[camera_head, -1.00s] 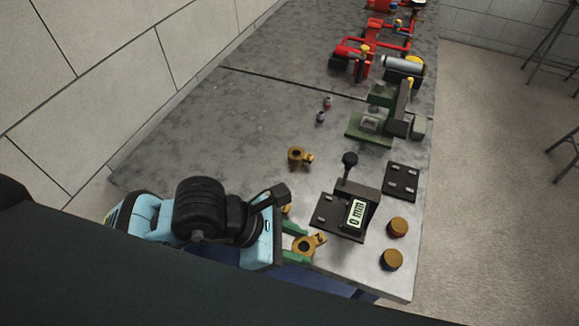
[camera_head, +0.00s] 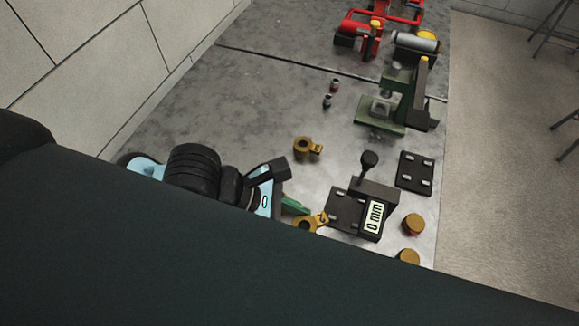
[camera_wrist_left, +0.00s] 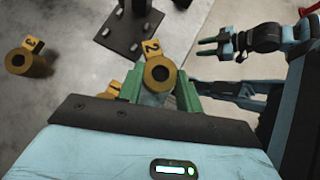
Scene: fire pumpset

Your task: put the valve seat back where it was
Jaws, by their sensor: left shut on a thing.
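My left gripper (camera_head: 292,212) is shut on a brass ring-shaped valve seat (camera_head: 304,224) with a tab, low in the head view. In the left wrist view this seat (camera_wrist_left: 160,74) carries a yellow tag "2" and sits between the green fingers (camera_wrist_left: 160,95). A second seat (camera_head: 303,148) stands on the table farther back; it seems to be the one tagged "3" (camera_wrist_left: 22,63) in the wrist view. A tag "1" (camera_wrist_left: 112,86) shows partly behind the left finger. My right gripper (camera_wrist_left: 212,46) is empty, its green fingers apart, in the wrist view.
A black gauge (camera_head: 372,214) reading 0 mm stands right of the held seat. Small fittings (camera_head: 327,101) stand left of the press. Clear table lies left of the rear seat.

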